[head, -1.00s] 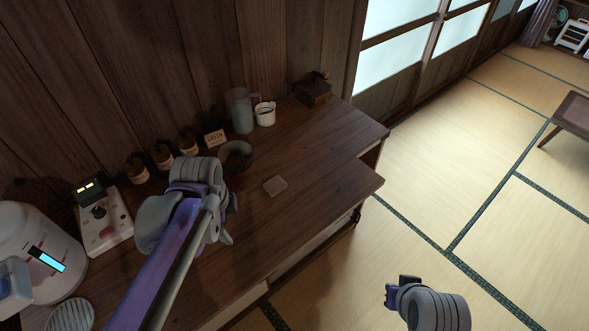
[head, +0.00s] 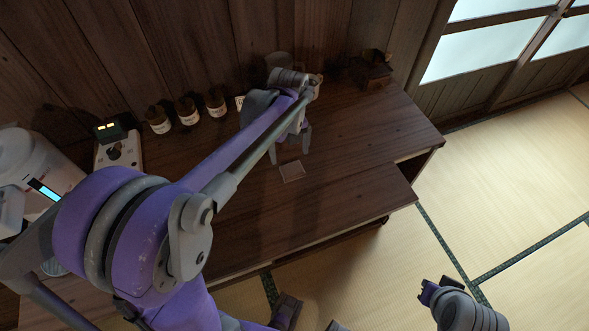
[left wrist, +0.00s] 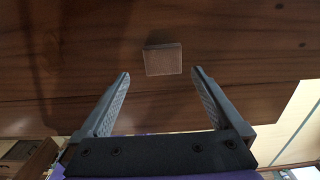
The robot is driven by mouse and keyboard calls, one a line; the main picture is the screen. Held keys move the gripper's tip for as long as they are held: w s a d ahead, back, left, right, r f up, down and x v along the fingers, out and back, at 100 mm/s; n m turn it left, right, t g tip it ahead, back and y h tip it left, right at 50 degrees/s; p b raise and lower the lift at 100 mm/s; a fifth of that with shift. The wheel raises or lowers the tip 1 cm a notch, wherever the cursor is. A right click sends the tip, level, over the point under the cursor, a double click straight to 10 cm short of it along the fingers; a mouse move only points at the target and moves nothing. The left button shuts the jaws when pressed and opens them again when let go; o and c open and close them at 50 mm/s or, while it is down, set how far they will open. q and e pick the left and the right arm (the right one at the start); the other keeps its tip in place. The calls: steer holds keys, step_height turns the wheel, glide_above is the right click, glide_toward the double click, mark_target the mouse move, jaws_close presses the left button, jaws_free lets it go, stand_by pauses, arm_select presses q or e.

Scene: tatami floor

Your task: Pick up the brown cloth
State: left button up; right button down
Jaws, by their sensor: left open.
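The brown cloth (head: 292,171) is a small flat square on the dark wooden cabinet top. My left gripper (head: 289,149) is over the cabinet, just behind the cloth in the head view, with its fingers pointing down. In the left wrist view the cloth (left wrist: 163,60) lies just beyond and between the fingertips (left wrist: 161,74). The fingers are wide apart and empty. Part of my right arm (head: 465,307) shows at the lower right; its jaws cannot be made out.
Several small brown pots (head: 187,110) stand along the back wall. A cash-register-like device (head: 118,150) and a white appliance (head: 35,170) are at the left. A dark box (head: 372,73) sits at the back right. The cabinet top right of the cloth is clear.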

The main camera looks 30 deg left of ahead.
mark_target(292, 169)
arm_select(q)
steer(key=f, duration=0.7)
steer(key=shift+d, duration=0.35)
steer(key=shift+r, duration=0.1)
steer(key=c, duration=1.1)
step_height(292, 169, up, 10)
steer(key=o, duration=0.8)
steer(key=c, duration=0.6)
